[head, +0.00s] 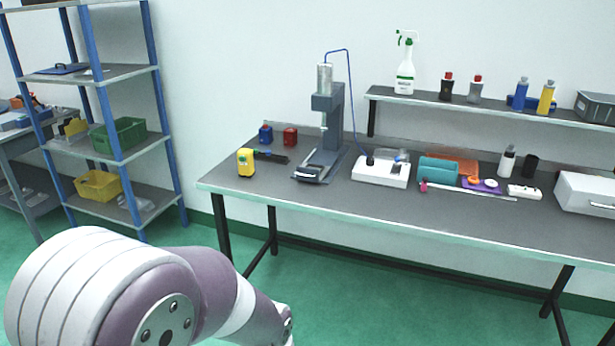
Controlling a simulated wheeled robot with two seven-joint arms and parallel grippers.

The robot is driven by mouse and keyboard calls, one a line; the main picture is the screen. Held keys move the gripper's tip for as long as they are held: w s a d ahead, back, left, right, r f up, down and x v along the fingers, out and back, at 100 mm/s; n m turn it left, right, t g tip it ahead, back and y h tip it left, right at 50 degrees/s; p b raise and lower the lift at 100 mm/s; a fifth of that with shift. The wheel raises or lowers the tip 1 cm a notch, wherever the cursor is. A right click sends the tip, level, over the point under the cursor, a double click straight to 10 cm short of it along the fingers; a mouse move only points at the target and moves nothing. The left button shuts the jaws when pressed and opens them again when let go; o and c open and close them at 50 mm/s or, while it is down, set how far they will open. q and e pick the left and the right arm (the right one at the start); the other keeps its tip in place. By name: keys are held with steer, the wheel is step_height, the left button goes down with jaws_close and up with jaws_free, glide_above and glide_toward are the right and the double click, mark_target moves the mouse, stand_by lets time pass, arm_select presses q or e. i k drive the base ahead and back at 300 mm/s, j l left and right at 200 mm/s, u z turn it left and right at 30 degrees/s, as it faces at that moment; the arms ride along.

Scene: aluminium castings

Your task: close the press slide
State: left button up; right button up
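The press (335,115) stands on the workbench, left of the middle. It has a blue-grey column, a silver cylinder on top and a blue hose running to a white box (381,171) on its right. At the foot of the press a flat slide (311,173) reaches toward the bench's front edge, with a light rim and a dark middle. It is too small to tell how far out the slide is. One of my arms fills the lower left, well short of the bench. Neither gripper is in view.
A blue-post shelf (110,75) stands left. Green floor before the bench is clear.

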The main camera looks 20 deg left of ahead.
mark_target(310, 172)
steer(key=i+j, duration=0.15)
steer(key=i, duration=0.55)
steer(key=i+j+u, duration=0.1)
steer(key=i, duration=0.6)
steer(key=i+j, duration=0.15)
steer(key=i, duration=0.55)
